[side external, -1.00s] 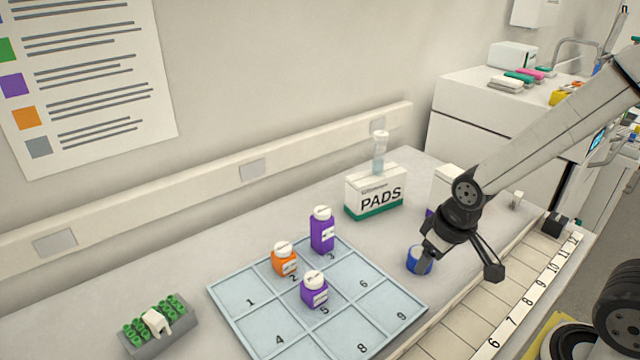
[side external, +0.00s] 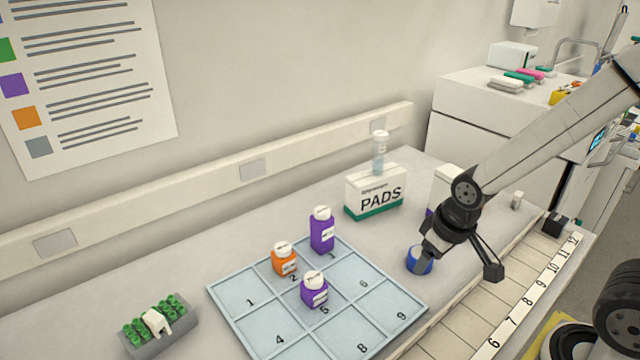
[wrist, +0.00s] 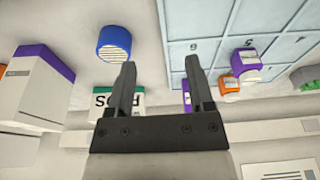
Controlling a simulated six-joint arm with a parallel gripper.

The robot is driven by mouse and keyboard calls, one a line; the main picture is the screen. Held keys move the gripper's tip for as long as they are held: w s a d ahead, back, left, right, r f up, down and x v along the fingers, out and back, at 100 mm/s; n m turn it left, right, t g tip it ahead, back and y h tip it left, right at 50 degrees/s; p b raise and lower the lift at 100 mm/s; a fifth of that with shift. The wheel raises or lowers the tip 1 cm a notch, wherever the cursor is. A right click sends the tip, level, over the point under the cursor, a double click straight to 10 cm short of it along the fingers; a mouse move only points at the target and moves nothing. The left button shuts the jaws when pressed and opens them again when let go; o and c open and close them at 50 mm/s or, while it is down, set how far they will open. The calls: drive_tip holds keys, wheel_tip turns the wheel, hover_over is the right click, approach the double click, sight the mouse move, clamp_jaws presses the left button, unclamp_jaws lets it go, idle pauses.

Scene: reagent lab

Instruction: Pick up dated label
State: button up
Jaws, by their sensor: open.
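My gripper (wrist: 162,82) is open and empty; its two fingers stand well apart in the wrist view. In the side view my gripper (side external: 458,266) is over the right part of the bench, and one finger overlaps a round blue item (side external: 419,262). In the wrist view this blue item (wrist: 114,42) has a pale, finely lined face and lies beyond the left fingertip, not between the fingers. I see no separate slip that I can surely call the dated label; I cannot tell whether the lined face is it.
A numbered tray (side external: 238,318) holds two purple bottles and an orange bottle (side external: 284,260). A PADS box (side external: 375,192), a white and purple box (wrist: 38,88) and a grey rack with green caps (side external: 160,328) stand on the bench. A numbered strip (side external: 535,290) runs along the right.

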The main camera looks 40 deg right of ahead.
sight(160, 321)
drive_tip(key=w+a+n+t+y, duration=0.1)
drive_tip(key=w+a, duration=0.4)
drive_tip(key=a, duration=0.1)
drive_tip(key=w+a+n+t, duration=0.1)
drive_tip(key=w+a+t, duration=0.1)
drive_tip(key=w+a, duration=0.3)
drive_tip(key=w+a+t+y, duration=0.1)
drive_tip(key=w+a+t, duration=0.1)
drive_tip(key=w+a, duration=0.3)
drive_tip(key=shift+a+n+y, duration=0.3)
drive_tip(key=shift+a+n, duration=0.1)
drive_tip(key=shift+a, duration=0.5)
drive_tip(key=a+t, duration=0.1)
drive_tip(key=a, duration=0.7)
drive_tip(key=w+a+f+n+t+y, duration=0.1)
drive_tip(key=a+t, duration=0.1)
drive_tip(key=a, duration=0.5)
drive_tip(key=a+f+t+y, duration=0.1)
drive_tip(key=a+t, duration=0.1)
drive_tip(key=a, duration=0.6)
drive_tip(key=shift+w+a+f+n, duration=0.25)
drive_tip(key=shift+w+a+n, duration=0.05)
drive_tip(key=shift+x, duration=1.3)
drive_tip(key=shift+w, duration=0.15)
